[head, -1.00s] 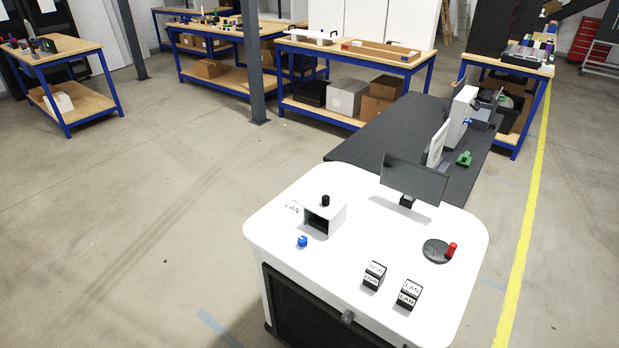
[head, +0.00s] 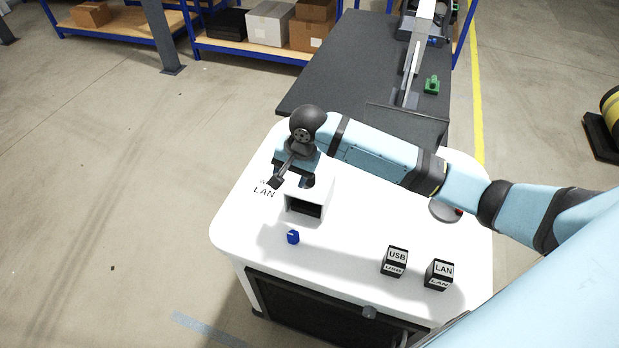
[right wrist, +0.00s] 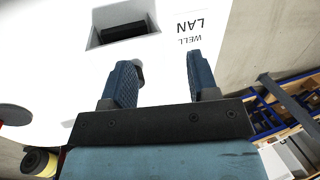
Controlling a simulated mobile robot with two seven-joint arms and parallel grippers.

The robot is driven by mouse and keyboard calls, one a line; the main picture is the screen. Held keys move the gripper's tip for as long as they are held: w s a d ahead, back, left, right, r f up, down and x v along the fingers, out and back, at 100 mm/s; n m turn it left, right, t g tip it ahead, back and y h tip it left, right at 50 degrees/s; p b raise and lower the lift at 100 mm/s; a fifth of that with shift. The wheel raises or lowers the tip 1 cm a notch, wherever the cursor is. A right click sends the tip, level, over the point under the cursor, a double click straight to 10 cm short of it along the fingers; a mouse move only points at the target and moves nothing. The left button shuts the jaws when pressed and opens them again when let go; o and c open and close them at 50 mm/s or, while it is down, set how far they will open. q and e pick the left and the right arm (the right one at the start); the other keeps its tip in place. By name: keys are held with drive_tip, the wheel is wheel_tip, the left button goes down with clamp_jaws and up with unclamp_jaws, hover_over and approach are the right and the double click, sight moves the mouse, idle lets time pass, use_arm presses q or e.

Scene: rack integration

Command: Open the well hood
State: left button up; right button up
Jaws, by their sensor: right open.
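The white well hood (head: 304,204) stands on the white table, with its dark open front facing me. My right gripper (head: 291,181) is over the hood's top and the printed label behind it, and hides the hood's knob in the head view. In the right wrist view, the gripper's fingers (right wrist: 164,68) are apart with nothing clearly gripped between them. A small dark rounded knob (right wrist: 139,70) shows beside the left finger; I cannot tell if they touch. A dark rectangular opening (right wrist: 123,30) lies beyond the fingers. My left gripper is not in view.
A blue piece (head: 293,237) lies in front of the hood. A USB block (head: 395,261) and a LAN block (head: 439,274) stand at the front right. My right arm crosses above the table, close to the dark screen (head: 405,124).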

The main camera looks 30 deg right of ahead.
drive_tip(key=w+d+r+m+g+h, duration=0.2)
drive_tip(key=d+r+m, duration=0.2)
drive_tip(key=d+r, duration=0.25)
approach(310, 190)
drive_tip(key=f, duration=0.2)
drive_tip(key=w+f, duration=0.1)
drive_tip(key=f, duration=0.1)
drive_tip(key=d+f, duration=0.1)
drive_tip(key=f, duration=0.2)
drive_tip(key=shift+w, duration=0.4)
